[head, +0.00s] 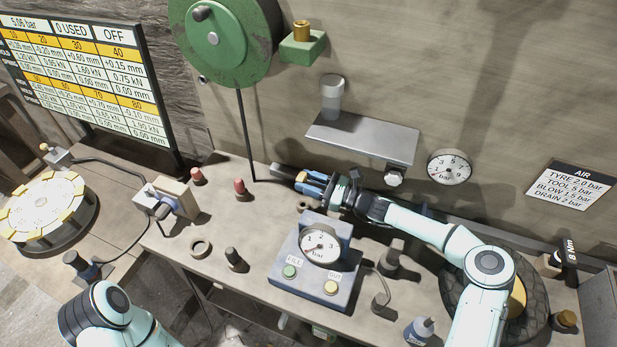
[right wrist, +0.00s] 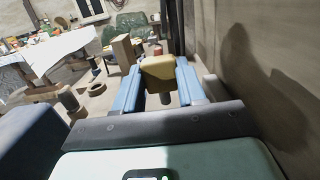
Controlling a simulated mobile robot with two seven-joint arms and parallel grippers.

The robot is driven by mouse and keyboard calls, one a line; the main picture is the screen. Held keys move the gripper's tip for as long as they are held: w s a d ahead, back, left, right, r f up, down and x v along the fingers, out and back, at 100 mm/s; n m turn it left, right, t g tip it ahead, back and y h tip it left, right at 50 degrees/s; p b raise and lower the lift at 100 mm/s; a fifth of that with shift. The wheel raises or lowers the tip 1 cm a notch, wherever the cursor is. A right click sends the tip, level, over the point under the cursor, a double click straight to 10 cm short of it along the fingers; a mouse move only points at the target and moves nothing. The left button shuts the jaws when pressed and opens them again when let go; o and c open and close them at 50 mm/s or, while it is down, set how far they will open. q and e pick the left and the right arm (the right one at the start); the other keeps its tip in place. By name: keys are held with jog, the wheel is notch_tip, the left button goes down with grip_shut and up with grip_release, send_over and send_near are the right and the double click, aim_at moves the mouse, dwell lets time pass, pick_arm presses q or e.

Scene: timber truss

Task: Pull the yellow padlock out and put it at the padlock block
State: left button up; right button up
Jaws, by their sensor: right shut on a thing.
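My right gripper (head: 314,184) is at the back of the bench near the wall, with its blue fingers pointing left. It is shut on the yellow padlock (right wrist: 160,70), which shows as a yellow-tan block between the fingers in the right wrist view. In the head view only a small yellow patch (head: 301,177) shows at the fingertips. I cannot tell for certain which thing is the padlock block. My left arm enters at the bottom left, and its gripper does not show.
A green wall block (head: 305,50) with a brass cylinder sits beside the green reel (head: 222,40). A metal shelf (head: 360,138) and gauge (head: 449,167) are on the wall. The gauge box (head: 312,265) stands in front of my right gripper. Red-capped pieces (head: 239,187) and a tan block (head: 176,196) stand left.

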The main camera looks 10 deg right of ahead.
jog(key=shift+f+b, duration=1.2)
jog(key=shift+f, duration=1.4)
pick_arm(q)
jog(key=f, duration=0.1)
jog(key=s+f, duration=0.1)
jog(key=f, duration=0.1)
jog(key=shift+s, duration=0.25)
jog(key=shift+r, duration=0.15)
pick_arm(e)
jog(key=shift+s+d, duration=0.1)
jog(key=shift+f, duration=0.15)
